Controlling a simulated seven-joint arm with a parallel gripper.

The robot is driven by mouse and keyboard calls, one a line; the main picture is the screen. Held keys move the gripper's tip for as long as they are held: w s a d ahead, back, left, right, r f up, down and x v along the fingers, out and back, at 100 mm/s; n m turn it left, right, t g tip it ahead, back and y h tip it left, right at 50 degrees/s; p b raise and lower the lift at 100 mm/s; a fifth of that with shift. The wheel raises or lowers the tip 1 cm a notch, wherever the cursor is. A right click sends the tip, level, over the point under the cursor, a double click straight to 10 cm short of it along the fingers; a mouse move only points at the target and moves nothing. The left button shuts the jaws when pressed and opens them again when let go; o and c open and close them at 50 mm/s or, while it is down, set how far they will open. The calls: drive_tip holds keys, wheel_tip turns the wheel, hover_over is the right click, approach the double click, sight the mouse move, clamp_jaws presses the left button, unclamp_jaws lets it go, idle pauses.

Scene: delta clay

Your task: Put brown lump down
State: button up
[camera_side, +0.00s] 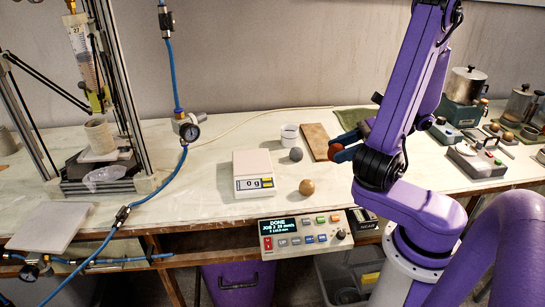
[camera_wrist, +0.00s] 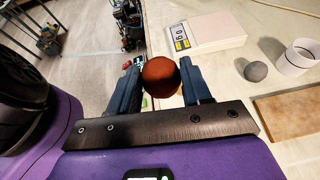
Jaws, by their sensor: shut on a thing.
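The brown lump (camera_wrist: 161,77) is a reddish-brown ball. In the wrist view it sits between the two fingers of my gripper (camera_wrist: 161,84), which is shut on it. In the side view the lump (camera_side: 337,152) shows at the tip of my gripper (camera_side: 342,146), in front of the right part of the table. It appears held above the surface, beside the brown board; the exact height is hard to tell.
A white scale (camera_side: 253,172) reading 0 g stands left of my gripper. A tan ball (camera_side: 307,187), a grey ball (camera_side: 296,154), a white cup (camera_side: 289,134) and a brown board (camera_side: 316,141) lie nearby. A control panel (camera_side: 305,236) is at the front edge.

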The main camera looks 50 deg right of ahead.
drive_tip(key=w+a+r, duration=0.2)
drive_tip(key=w, duration=0.4)
drive_tip(key=w+a+r, duration=0.2)
drive_tip(key=w+a, duration=0.1)
drive_tip(key=w, duration=0.2)
hover_over(257, 160)
drive_tip(key=shift+n+g+y, duration=0.3)
drive_tip(key=shift+n+y, duration=0.1)
wheel_tip(257, 160, down, 9)
drive_tip(key=shift+s+f, duration=0.15)
drive_tip(key=shift+f, duration=0.2)
drive_tip(key=shift+w+f, duration=0.15)
drive_tip(key=shift+f, duration=0.7)
drive_tip(key=shift+w+f, duration=0.1)
drive_tip(key=shift+f, duration=0.7)
drive_tip(key=shift+f, duration=0.15)
drive_tip(key=o, duration=1.1)
